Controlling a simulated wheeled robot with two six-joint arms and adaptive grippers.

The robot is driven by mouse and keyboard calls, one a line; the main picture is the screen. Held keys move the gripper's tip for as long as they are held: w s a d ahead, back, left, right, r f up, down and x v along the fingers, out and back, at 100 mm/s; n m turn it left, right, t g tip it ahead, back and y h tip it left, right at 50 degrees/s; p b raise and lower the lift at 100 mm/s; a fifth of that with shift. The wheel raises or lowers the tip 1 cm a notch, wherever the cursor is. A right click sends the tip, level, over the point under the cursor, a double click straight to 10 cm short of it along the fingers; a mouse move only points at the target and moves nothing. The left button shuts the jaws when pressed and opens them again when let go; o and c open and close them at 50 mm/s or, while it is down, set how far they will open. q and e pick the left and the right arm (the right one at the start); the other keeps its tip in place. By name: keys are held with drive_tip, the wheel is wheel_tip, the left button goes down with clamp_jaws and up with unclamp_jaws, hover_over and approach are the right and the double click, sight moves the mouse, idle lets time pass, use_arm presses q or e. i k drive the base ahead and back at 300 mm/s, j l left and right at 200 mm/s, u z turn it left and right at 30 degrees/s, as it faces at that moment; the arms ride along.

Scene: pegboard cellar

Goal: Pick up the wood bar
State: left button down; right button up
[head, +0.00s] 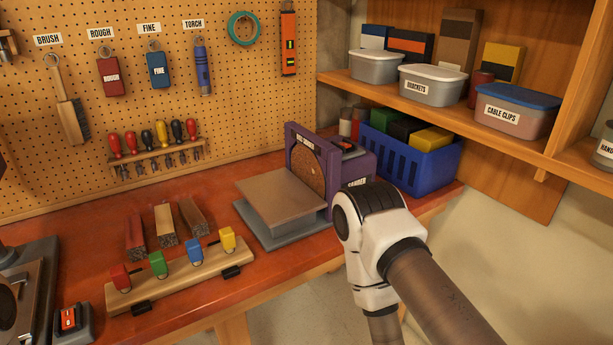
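Three bars lie side by side on the red-brown workbench (252,168) at the left. One is a reddish bar (135,236), the middle one is a pale wood bar (165,221), and the right one is a dark brown bar (194,214). Their near ends face me, just behind a wooden rack. The pale one looks most like plain wood. A white and brown arm of mine comes in from the lower right, well to the right of the bars. Neither of my grippers shows.
The wooden rack (182,280) with coloured blocks stands in front of the bars. A purple disc sander (306,160) with a grey table stands to their right. A blue crate (410,158) is at the right. Screwdrivers (146,140) hang behind. A red switch box (70,322) is near-left.

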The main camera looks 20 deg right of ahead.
sight(197, 225)
drive_tip(key=l+u, duration=0.75)
drive_tip(key=u, duration=0.15)
drive_tip(key=l+u, duration=0.45)
drive_tip(key=k+j, duration=0.05)
drive_tip(key=j, duration=0.05)
